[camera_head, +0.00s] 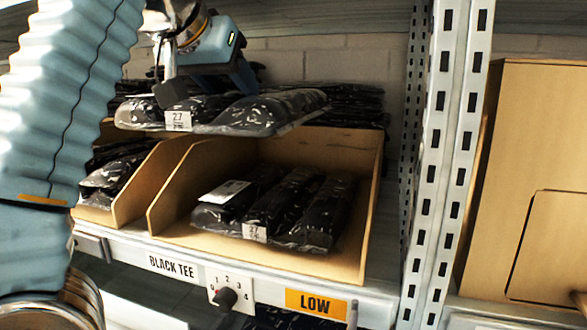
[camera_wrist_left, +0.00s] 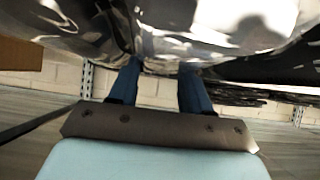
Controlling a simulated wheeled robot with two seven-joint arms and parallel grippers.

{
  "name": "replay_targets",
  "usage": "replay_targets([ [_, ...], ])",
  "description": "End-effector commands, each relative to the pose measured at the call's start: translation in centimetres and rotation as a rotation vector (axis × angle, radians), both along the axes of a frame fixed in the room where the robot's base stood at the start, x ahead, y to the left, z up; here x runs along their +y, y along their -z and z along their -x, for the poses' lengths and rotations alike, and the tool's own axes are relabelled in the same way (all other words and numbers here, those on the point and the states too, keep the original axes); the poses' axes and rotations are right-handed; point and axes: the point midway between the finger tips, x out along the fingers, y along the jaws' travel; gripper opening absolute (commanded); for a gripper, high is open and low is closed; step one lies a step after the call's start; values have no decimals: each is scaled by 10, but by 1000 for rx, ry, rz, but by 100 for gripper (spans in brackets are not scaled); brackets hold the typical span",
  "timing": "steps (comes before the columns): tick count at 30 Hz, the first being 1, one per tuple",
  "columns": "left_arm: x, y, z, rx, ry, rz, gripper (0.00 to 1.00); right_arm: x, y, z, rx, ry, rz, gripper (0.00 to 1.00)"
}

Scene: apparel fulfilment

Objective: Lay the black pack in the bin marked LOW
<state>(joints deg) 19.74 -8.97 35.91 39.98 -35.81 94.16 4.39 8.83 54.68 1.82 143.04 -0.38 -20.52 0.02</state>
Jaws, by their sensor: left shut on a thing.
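My left gripper (camera_head: 207,79) comes in from the upper left in the head view and is shut on a black pack (camera_head: 262,111) in clear plastic with a white label. It holds the pack roughly level above the wooden bin (camera_head: 253,254) on the shelf. The orange LOW sign (camera_head: 316,303) is on the shelf edge below this bin. Other black packs (camera_head: 297,209) lie in the bin. In the left wrist view, the two blue fingers (camera_wrist_left: 160,88) reach up to the held pack (camera_wrist_left: 190,25), which fills the top. My right gripper is not in view.
A neighbouring bin (camera_head: 118,206) with black packs stands at left behind a wooden divider. A BLACK TEE label (camera_head: 173,266) and a dial (camera_head: 228,297) are on the shelf front. A perforated metal upright (camera_head: 445,165) and a wooden box (camera_head: 535,190) stand at right.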

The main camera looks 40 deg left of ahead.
Motion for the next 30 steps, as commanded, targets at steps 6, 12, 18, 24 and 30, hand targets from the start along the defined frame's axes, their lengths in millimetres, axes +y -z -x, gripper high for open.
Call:
replay_targets([
  [6,-13,24,-51,3,3,-1,0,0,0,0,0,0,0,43],
  [12,-20,62,-84,2,1,-1,0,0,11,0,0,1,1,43],
  [18,-24,77,-99,-2,1,-1,0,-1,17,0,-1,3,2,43],
  [24,-26,99,-108,-1,-1,-1,0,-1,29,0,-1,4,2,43],
  [30,-26,119,-108,-1,0,1,0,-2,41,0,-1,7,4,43],
])
